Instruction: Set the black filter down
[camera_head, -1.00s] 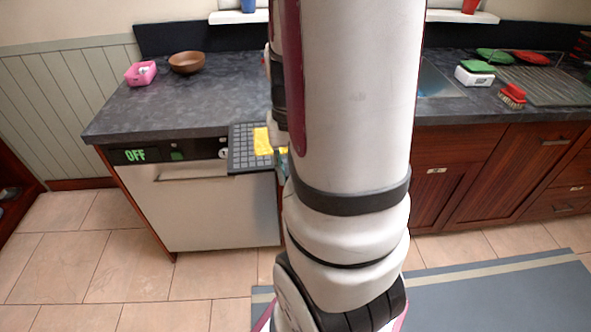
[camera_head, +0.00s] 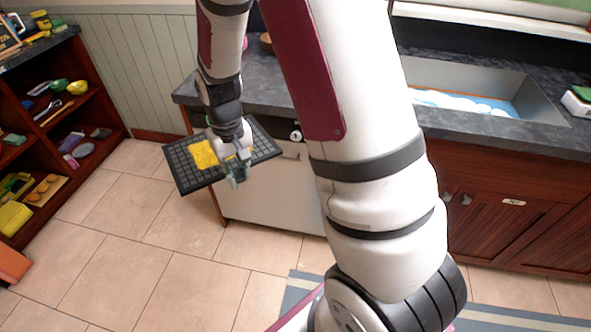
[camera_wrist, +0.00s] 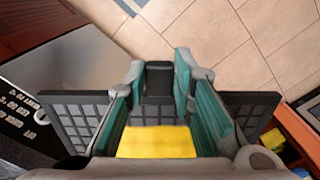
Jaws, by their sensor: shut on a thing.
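The black filter (camera_head: 180,163) is a flat dark grid panel with a yellow patch (camera_head: 204,153) on it. In the head view it is held tilted in the air, in front of the counter's left end. My gripper (camera_head: 238,176) is shut on the filter near its front edge. In the wrist view the filter (camera_wrist: 78,120) shows on both sides of my gripper's teal fingers (camera_wrist: 160,85), with the yellow patch between them. My gripper hides part of the filter.
A white-fronted appliance (camera_head: 270,190) stands under the dark counter (camera_head: 272,95). A sink (camera_head: 470,75) is at the right. A wooden shelf unit (camera_head: 70,125) with several toys and utensils stands at the left. The tiled floor (camera_head: 150,260) between them is clear.

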